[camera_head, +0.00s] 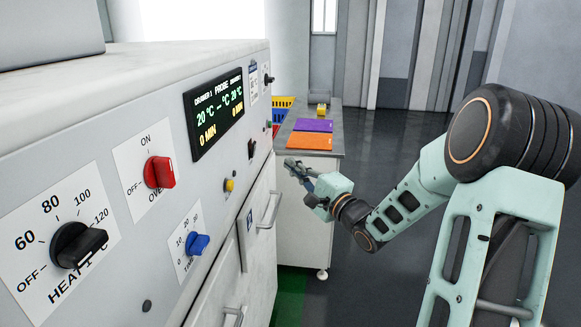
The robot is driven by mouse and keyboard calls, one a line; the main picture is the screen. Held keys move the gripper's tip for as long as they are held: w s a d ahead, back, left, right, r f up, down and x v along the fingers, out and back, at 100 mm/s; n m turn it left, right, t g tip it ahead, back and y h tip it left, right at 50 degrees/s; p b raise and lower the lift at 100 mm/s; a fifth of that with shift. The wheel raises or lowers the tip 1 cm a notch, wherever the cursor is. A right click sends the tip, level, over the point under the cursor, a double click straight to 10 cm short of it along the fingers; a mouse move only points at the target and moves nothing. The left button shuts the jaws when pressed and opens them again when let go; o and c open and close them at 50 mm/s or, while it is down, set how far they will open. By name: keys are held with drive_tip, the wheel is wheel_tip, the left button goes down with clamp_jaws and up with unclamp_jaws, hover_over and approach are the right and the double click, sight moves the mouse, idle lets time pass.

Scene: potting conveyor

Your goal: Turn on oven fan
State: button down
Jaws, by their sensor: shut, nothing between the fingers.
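The oven (90,95) is a light grey cabinet along the left. Its panel has a red knob (160,172) on a white plate marked "ON", "OFF" and a partly hidden word starting "OV". I cannot tell exactly which mark the knob points to. A black heating knob (78,246) with a number scale is at the lower left, and a blue timer knob (198,243) is to the right of it. My gripper (288,164) is shut and empty. It is beyond the knobs, near the oven's far end, apart from the red knob.
A lit display (214,110) sits above a yellow button (229,185). Drawer handles (269,210) stick out below the panel. A side cabinet (305,190) behind my gripper carries orange and purple sheets and coloured bins (282,108). Dark floor is clear at the right.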

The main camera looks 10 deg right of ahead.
sight(253, 150)
drive_tip(key=w+a+r, duration=0.1)
drive_tip(key=w+a, duration=0.5)
drive_tip(key=w, duration=0.2)
drive_tip(key=shift+a+r, duration=0.15)
drive_tip(key=shift+r, duration=0.15)
drive_tip(key=shift+r, duration=0.1)
drive_tip(key=shift+a+n+g+p, duration=0.3)
drive_tip(key=shift+n+g+p, duration=0.1)
drive_tip(key=shift+p, duration=0.3)
drive_tip(key=shift+r, duration=0.1)
